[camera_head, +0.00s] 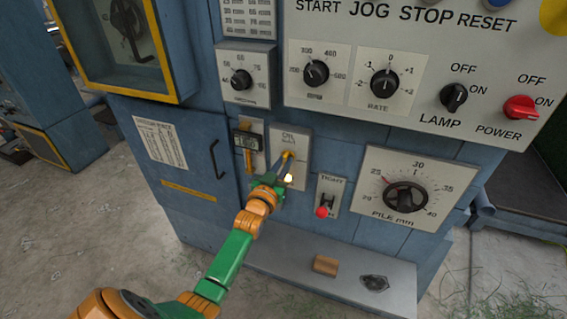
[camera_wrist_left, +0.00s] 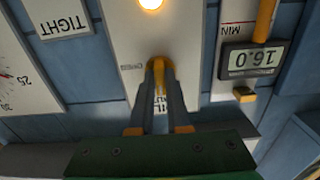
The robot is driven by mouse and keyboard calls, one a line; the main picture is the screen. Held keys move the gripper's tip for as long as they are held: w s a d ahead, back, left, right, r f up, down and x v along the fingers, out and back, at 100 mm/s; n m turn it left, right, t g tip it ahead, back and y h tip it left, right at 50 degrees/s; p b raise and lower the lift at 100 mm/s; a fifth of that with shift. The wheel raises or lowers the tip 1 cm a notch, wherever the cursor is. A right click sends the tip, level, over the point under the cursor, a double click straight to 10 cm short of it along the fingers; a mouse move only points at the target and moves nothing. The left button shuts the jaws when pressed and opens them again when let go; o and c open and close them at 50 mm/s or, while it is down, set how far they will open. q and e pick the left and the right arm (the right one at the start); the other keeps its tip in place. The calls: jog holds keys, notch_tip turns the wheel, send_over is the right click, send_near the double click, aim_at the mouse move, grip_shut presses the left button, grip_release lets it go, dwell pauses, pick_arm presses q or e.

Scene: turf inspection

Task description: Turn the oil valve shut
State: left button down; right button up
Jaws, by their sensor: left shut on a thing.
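The oil valve has a yellow handle (camera_head: 288,154) on a pale plate (camera_head: 303,148) low on the blue machine. My left gripper (camera_head: 285,165) reaches it from below. In the left wrist view, which shows the panel upside down, the left gripper's fingers (camera_wrist_left: 159,82) are shut on the yellow handle (camera_wrist_left: 158,63), one on each side. They partly cover the plate's lettering. A lit round lamp (camera_wrist_left: 150,4) glows on the same plate and also shows in the head view (camera_head: 289,178). My right gripper is in neither view.
A digital gauge (camera_wrist_left: 251,60) reading 16.0 is beside the valve plate. A TIGHT switch (camera_head: 327,201) with a red knob end and a large PILE mm dial (camera_head: 405,197) are to the right. A ledge (camera_head: 260,257) with a small wooden block (camera_head: 326,265) lies below.

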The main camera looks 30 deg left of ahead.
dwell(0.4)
pick_arm(q)
jog(key=c, duration=0.9)
grip_release()
jog(key=v, duration=0.7)
jog(key=shift+s, duration=0.1)
jog(key=shift+f, duration=0.1)
